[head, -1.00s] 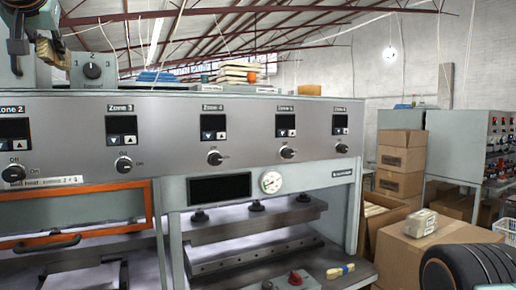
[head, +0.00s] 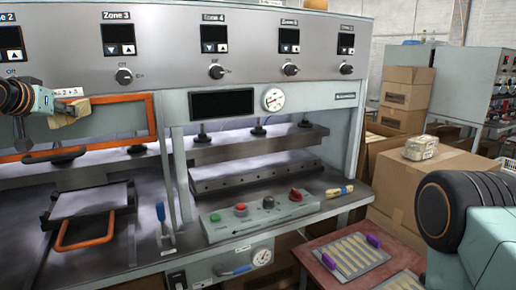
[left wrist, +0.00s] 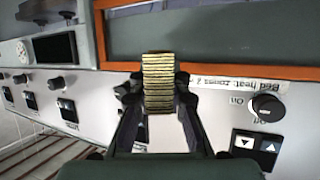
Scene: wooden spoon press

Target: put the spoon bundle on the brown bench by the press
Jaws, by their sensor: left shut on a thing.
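My left gripper (head: 50,118) is in front of the press at the left of the head view. It is shut on the spoon bundle (head: 68,112), a small stack of pale wooden strips. In the left wrist view the bundle (left wrist: 158,85) stands between the two fingers, with the press panel behind it. The brown bench (head: 316,247) is low at the bottom right of the head view, in front of the press, well away from the bundle. My right gripper is out of view.
A tray (head: 350,258) of spoons with purple clips lies on the bench. The press (head: 215,35) has a control box (head: 262,215) and a yellow-and-blue item (head: 340,190) on its table. A cardboard box (head: 440,178) stands right. My dark round arm part is in front.

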